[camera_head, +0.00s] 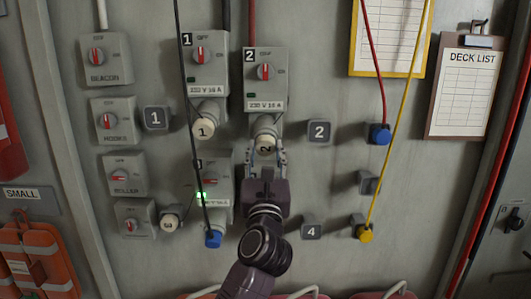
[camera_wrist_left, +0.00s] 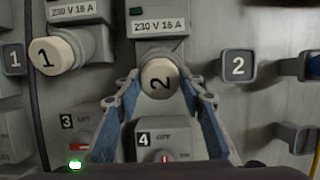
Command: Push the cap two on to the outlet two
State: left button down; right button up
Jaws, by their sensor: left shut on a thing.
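Cap two (camera_head: 265,145) is a round cream cap marked 2, at the mouth of the angled socket under the outlet two box (camera_head: 265,95). It also shows in the left wrist view (camera_wrist_left: 160,78), its 2 turned sideways. My left gripper (camera_head: 266,155) comes up from below, with its blue-grey fingers on either side of the cap, shut on it. In the left wrist view the outlet two box (camera_wrist_left: 158,24) is above the cap, which hides most of the socket mouth. I cannot tell how far on the cap sits. My right gripper is not in view.
Cap one (camera_head: 204,128) sits at outlet one on the left, beside a hanging dark cable. My left arm covers much of the outlet boxes below. Label plate 2 (camera_head: 319,131) and the blue plug (camera_head: 379,134) are to the right, with bare wall between them.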

pick_arm(q)
jog(key=shift+w+r, duration=0.1)
jog(key=c, duration=1.2)
grip_release()
